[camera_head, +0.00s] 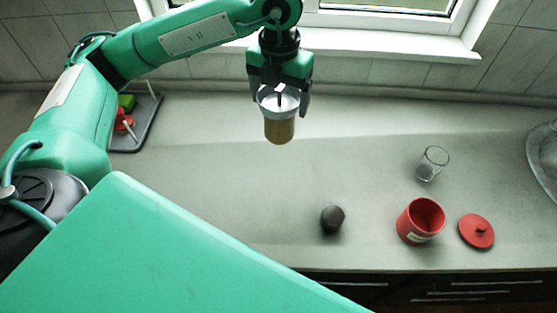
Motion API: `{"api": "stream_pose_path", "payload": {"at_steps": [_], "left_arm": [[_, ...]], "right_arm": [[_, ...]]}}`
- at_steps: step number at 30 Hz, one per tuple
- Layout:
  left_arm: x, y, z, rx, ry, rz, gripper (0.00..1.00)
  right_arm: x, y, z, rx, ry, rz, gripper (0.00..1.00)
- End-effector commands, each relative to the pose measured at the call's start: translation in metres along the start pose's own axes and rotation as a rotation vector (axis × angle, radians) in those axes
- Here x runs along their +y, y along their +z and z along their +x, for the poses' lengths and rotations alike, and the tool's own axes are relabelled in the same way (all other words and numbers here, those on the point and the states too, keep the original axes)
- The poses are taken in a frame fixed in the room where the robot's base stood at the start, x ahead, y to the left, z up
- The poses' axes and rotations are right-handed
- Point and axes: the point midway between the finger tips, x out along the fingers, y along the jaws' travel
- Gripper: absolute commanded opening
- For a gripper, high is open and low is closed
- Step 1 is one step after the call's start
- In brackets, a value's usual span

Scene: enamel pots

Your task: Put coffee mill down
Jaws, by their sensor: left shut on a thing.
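The coffee mill (279,131) has a brown lower body and a pale, bowl-like metal top. My left gripper (279,98) is shut on its top, and its fingers lie on both sides of it. The mill hangs upright near the back of the grey counter (230,180), towards the window. From this steep angle I cannot tell how far its base is from the counter. My right gripper is not in view.
A red canister (420,221), its red lid (477,231), a clear glass (431,164) and a small dark object (332,219) stand at the right and front. A dark tray (146,123) is at the left. The counter's middle is clear.

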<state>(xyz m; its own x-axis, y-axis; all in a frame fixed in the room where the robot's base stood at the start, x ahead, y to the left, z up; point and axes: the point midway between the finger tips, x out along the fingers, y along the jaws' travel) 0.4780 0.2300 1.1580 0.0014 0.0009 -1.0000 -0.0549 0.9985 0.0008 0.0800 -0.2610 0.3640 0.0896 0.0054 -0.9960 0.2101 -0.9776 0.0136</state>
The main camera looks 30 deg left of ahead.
Motion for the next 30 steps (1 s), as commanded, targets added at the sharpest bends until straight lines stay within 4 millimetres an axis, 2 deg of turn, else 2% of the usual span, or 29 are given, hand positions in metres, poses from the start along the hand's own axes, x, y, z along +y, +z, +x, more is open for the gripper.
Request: {"api": "stream_pose_path", "payload": {"at_steps": [9, 15, 23, 30], "left_arm": [[0.001, -0.001, 0.080, 0.005, 0.001, -0.004, 0.44], [0.001, -0.001, 0.120, 0.002, 0.000, -0.003, 0.44], [0.000, -0.001, 0.140, 0.001, -0.001, -0.004, 0.44], [0.000, -0.001, 0.172, 0.003, -0.001, -0.004, 0.44]], "right_arm": [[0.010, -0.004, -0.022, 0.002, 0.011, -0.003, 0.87], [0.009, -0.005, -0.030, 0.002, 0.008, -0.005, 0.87], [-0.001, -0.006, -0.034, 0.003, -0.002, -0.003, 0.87], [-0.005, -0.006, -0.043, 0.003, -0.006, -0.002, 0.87]]}}
